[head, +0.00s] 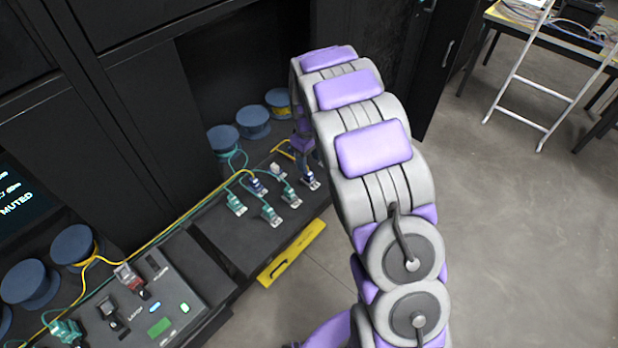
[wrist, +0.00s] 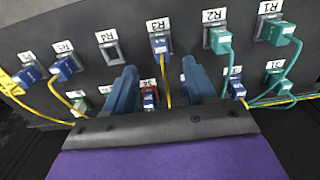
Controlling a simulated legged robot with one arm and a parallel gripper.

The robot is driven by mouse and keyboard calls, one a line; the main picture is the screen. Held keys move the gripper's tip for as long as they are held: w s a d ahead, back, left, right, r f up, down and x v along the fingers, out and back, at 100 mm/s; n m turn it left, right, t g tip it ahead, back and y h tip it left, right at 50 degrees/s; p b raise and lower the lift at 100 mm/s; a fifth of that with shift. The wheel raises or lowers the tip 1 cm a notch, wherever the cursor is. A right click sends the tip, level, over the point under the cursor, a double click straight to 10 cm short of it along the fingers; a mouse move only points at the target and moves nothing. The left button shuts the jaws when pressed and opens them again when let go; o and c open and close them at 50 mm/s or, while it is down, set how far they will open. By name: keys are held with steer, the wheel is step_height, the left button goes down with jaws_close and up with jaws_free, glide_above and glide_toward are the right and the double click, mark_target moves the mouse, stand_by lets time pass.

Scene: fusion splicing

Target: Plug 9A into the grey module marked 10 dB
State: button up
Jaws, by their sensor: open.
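My gripper (wrist: 160,66) is open in the wrist view, its two blue fingers apart over the lower part of a dark panel. Between the fingers are a small red-and-blue plug (wrist: 149,97) and a yellow cable; I cannot tell whether either is touched. A blue plug (wrist: 159,44) sits in an upper port, just beyond the fingertips. An empty grey port (wrist: 112,52) is to the left, under a label that seems to read R4. I cannot read 9A or 10 dB on anything, so I cannot tell which are the plug and grey module.
Green plugs (wrist: 221,40) and several green and yellow cables crowd the panel's right side. In the head view, the dark plug panel (head: 222,225) stands beside a splicing device (head: 165,310). Blue spools (head: 254,121) stand behind. Open floor lies to the right.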

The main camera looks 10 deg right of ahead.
mark_target(308, 172)
step_height(308, 172, down, 7)
steer(key=shift+a+r+b, duration=0.1)
steer(key=shift+b, duration=0.3)
steer(key=shift+p, duration=0.35)
stand_by(1.0)
jaws_close()
stand_by(0.6)
steer(key=shift+r, duration=0.15)
steer(key=shift+r+p, duration=1.05)
steer(key=shift+r, duration=1.8)
